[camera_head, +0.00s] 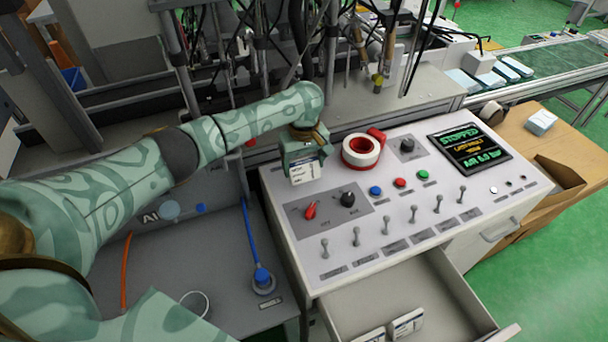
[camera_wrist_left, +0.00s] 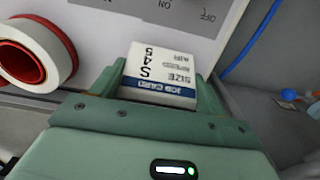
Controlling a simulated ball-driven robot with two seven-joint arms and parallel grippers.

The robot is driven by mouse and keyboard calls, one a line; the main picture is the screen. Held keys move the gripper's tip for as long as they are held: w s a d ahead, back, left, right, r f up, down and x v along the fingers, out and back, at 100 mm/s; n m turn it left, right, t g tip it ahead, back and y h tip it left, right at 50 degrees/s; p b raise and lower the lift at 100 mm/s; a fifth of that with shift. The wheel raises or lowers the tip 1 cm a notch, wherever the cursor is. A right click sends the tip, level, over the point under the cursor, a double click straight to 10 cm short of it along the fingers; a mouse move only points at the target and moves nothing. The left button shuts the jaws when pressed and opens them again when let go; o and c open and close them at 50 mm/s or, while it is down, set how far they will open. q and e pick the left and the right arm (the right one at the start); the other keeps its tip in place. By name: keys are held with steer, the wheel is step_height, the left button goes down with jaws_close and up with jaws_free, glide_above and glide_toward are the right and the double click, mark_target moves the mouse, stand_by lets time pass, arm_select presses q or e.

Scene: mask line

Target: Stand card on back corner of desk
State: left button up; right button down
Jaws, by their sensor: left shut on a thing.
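The card (camera_head: 305,173) is a small white block with a blue band and black print. It is upright in my left gripper (camera_head: 304,158), over the back left corner of the white control desk (camera_head: 290,262). In the left wrist view the card (camera_wrist_left: 161,72) sits between both green fingers of the left gripper (camera_wrist_left: 160,88), and its print reads "JOB CARD", "SIZE" and "S45". I cannot tell whether its lower edge touches the desk top. My right gripper is not in view.
The desk top holds switches, coloured buttons and a display (camera_head: 469,148). An open drawer (camera_head: 462,307) with white packs (camera_head: 407,322) juts out in front. Cables and machinery rise behind.

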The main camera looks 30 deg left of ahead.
mark_target(303, 172)
arm_select(q)
step_height(303, 172, down, 4)
steer(key=shift+a+r+b, duration=0.15)
steer(key=shift+r+b, duration=0.05)
steer(key=shift+b, duration=0.6)
steer(key=shift+w+r, duration=0.1)
steer(key=o, duration=1)
